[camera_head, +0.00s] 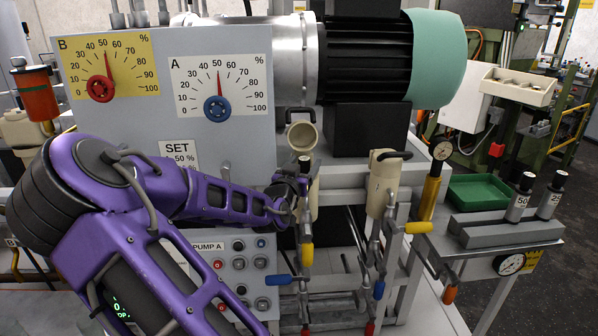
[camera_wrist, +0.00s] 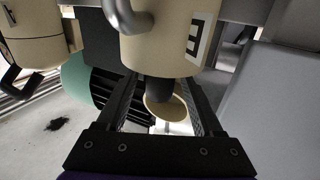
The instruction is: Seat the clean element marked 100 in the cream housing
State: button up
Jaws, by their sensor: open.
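The near cream housing (camera_head: 312,198) stands in front of the machine, with its cup-shaped lid (camera_head: 300,136) swung up. It fills the top of the wrist view (camera_wrist: 170,40), where a dark knob (camera_wrist: 158,90) sticks out of its mouth. The knob (camera_head: 304,161) also shows in the head view. The element's body and its mark 100 are hidden. My gripper (camera_head: 298,182) is at the mouth of this housing. In the wrist view its open fingers stand on either side of the knob, with gaps visible.
A second cream housing (camera_head: 381,182) with a black handle stands to the right. Elements marked 50 (camera_head: 516,203) and 25 (camera_head: 549,200) stand in a grey rack (camera_head: 507,232). A green tray (camera_head: 478,192) lies behind the rack. Coloured valve handles hang below the housings.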

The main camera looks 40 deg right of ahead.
jog(key=p+v, duration=0.1)
jog(key=v, duration=1.1)
jog(key=shift+a, duration=0.1)
